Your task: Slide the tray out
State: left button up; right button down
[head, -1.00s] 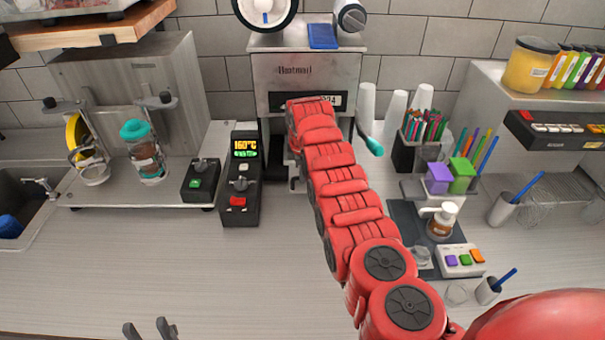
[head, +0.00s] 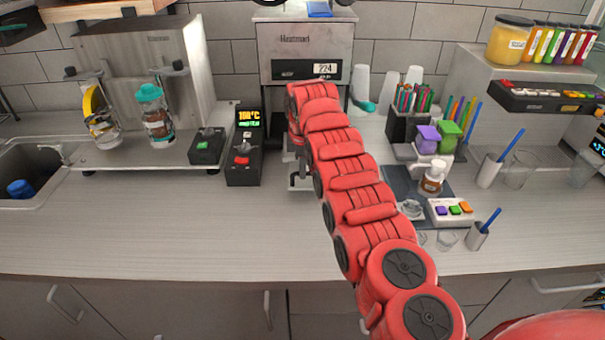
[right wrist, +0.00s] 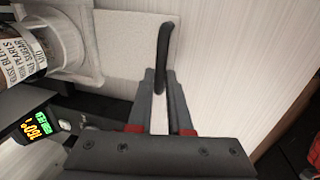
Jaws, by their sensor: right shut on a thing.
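The cup sealer (head: 305,55), a grey metal machine with a small lit display, stands at the back of the counter in the head view. A bit of grey metal (head: 298,182) shows low in front of it, beside my arm; I cannot tell whether it is the tray. In the right wrist view my right gripper (right wrist: 160,80) is shut on a black handle (right wrist: 163,50), in front of a pale flat panel (right wrist: 125,35). My left gripper is out of view.
A black control box (head: 243,165) with a green-lit display stands left of my arm. The front left of the counter (head: 150,225) is clear.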

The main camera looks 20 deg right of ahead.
jog(key=shift+s, duration=0.25)
jog(key=c, duration=0.8)
grip_release()
jog(key=shift+c, duration=0.2)
jog(key=shift+r+b, duration=0.5)
jog(key=shift+b, duration=0.05)
jog(key=s+r+p, duration=0.3)
jog(key=r, duration=1.3)
jog(key=shift+s+a, duration=0.15)
jog(key=shift+a, duration=0.3)
